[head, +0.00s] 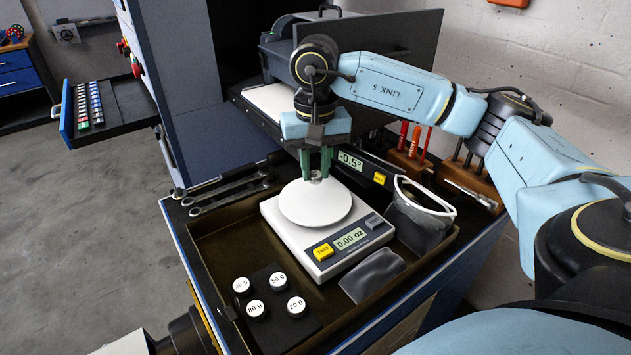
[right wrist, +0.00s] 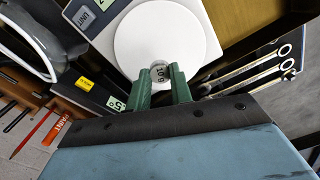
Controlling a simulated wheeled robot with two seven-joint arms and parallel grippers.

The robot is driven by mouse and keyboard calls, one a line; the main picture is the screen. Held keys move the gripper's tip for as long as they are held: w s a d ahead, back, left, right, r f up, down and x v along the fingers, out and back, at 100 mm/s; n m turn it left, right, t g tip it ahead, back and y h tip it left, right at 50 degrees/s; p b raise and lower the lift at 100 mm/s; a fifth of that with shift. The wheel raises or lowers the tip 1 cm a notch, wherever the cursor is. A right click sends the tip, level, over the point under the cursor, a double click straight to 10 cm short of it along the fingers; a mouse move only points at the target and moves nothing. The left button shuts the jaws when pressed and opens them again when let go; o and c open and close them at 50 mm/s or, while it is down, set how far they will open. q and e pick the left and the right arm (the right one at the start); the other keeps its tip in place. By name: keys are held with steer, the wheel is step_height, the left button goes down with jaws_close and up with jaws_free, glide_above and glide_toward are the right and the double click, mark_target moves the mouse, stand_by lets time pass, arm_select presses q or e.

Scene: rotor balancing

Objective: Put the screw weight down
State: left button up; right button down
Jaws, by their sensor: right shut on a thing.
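The screw weight (head: 316,177) is a small silvery disc, and its top shows a "10" marking in the right wrist view (right wrist: 159,71). My right gripper (head: 316,168) points down with its green fingers shut on the weight, over the back part of the round white pan (head: 312,207) of a digital scale (head: 300,252). The pan also shows in the right wrist view (right wrist: 150,35). I cannot tell whether the weight touches the pan. The scale's display (head: 351,239) reads 0.00 oz.
The scale stands in a brown tray (head: 213,262). Several round white-topped weights (head: 280,281) sit on a dark pad at front left. Safety glasses (head: 424,205) and a grey pouch (head: 372,275) lie to the right. Wrenches (head: 232,190) and an angle display (head: 352,163) are behind.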

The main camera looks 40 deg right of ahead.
mark_target(316, 175)
steer(key=shift+f, duration=1.85)
steer(key=shift+f, duration=0.15)
steer(key=c, duration=1.3)
jaws_free()
steer(key=shift+o, duration=0.2)
step_height(316, 175, up, 12)
steer(key=shift+r, duration=0.2)
